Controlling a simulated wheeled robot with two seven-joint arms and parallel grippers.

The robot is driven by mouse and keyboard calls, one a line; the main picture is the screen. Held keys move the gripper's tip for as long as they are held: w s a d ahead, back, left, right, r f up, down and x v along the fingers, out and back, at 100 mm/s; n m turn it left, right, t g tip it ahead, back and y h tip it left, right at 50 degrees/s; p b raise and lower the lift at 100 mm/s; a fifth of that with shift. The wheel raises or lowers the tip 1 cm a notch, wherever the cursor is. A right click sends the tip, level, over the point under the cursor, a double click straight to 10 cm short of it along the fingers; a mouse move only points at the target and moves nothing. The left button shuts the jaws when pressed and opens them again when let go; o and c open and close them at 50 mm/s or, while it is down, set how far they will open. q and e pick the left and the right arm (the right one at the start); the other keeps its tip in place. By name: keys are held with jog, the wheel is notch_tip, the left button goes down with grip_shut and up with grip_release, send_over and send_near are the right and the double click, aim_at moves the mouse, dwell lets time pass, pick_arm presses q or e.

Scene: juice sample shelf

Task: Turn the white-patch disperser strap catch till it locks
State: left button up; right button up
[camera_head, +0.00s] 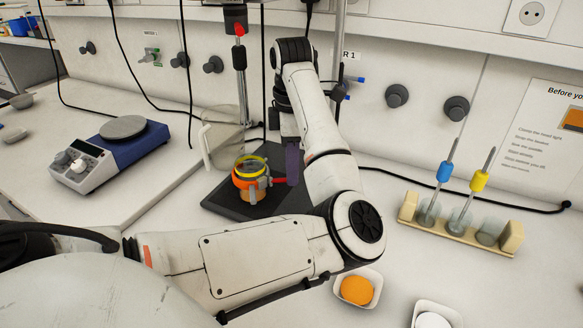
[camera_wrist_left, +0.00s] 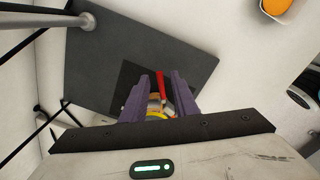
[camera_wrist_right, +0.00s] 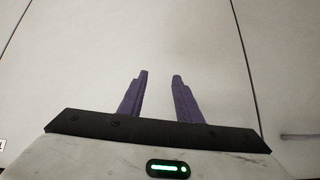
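The disperser stand's dark base plate (camera_head: 222,203) lies on the bench, below the drive head (camera_head: 235,18). On it stands an orange cup with a yellow rim (camera_head: 240,183), with a strap holder around it. A red strap catch lever (camera_head: 279,180) sticks out on the cup's right. My left gripper (camera_head: 292,180) points down beside the cup. In the left wrist view its fingers are open, with the red lever (camera_wrist_left: 160,85) between them; I cannot tell whether they touch it. The white patch is not clear. My right gripper (camera_wrist_right: 160,74) is open and empty, facing a pale surface.
A blue-and-white hotplate (camera_head: 125,140) stands at the left, with a clear beaker (camera_head: 220,138) behind the cup. A wooden rack (camera_head: 480,238) with blue and yellow tools is at the right. White dishes (camera_head: 358,289) sit at the front. Bench between is bare.

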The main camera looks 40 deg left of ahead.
pick_arm(q)
jog(key=shift+f, duration=0.5)
jog(key=shift+c, duration=0.4)
grip_shut()
jog(key=n+b, duration=0.1)
jog(key=w+a+n+b, duration=0.1)
jog(key=n, duration=0.1)
jog(key=shift+a+f+n, duration=0.1)
jog(key=shift+n, duration=0.2)
jog(key=a+n+b, duration=0.1)
jog(key=n, duration=0.1)
jog(key=n+b, duration=0.1)
jog(key=n, duration=0.1)
jog(key=shift+w+a, duration=0.15)
jog(key=shift+a, duration=0.25)
jog(key=shift+a+n+g+b, duration=0.15)
jog(key=shift+a+n+b, duration=0.3)
jog(key=shift+n, duration=0.7)
jog(key=shift+a+n+g+b, duration=0.15)
jog(key=shift+a+n+b, duration=0.25)
jog(key=shift+n, duration=0.75)
